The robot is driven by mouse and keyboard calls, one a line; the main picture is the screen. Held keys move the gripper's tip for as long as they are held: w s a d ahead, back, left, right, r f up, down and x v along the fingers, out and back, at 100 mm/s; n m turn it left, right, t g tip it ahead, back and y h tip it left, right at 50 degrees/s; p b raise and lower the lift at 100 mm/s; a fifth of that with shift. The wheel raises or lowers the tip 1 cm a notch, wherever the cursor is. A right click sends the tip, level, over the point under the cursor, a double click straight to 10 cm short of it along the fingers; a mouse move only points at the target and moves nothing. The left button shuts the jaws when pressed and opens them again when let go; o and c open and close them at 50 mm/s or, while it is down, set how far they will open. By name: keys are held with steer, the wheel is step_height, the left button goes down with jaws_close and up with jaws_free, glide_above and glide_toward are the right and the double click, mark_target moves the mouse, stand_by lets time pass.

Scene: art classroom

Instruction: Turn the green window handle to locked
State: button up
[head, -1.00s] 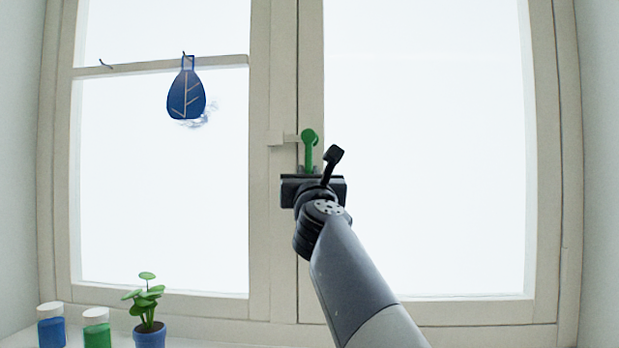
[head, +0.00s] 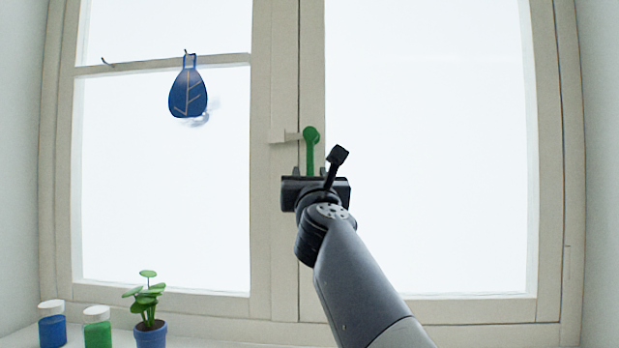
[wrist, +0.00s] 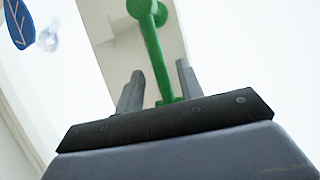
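The green window handle (head: 311,152) is on the cream middle post of the window. Its round pivot is at the top and its lever hangs nearly straight down. My gripper (head: 310,172) is at the lower end of the lever, with its fingers pointing up at the window. In the wrist view, the green lever (wrist: 155,50) runs down between the two grey fingers of my gripper (wrist: 160,88). A gap shows on each side, so the gripper is open around the lever. The lever's lower tip is partly hidden by the gripper body.
A cream catch (head: 285,136) sticks out just left of the handle's pivot. A blue leaf ornament (head: 188,95) hangs on the left pane. A potted plant (head: 150,337), a blue jar (head: 52,328) and a green jar (head: 97,332) stand on the sill, lower left.

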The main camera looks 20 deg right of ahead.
steer(key=b+v, duration=0.2)
steer(key=v, duration=0.6)
steer(key=shift+s, duration=0.25)
steer(key=shift+f, duration=0.15)
steer(key=p+x, duration=0.3)
steer(key=x, duration=0.8)
steer(key=shift+p, duration=0.3)
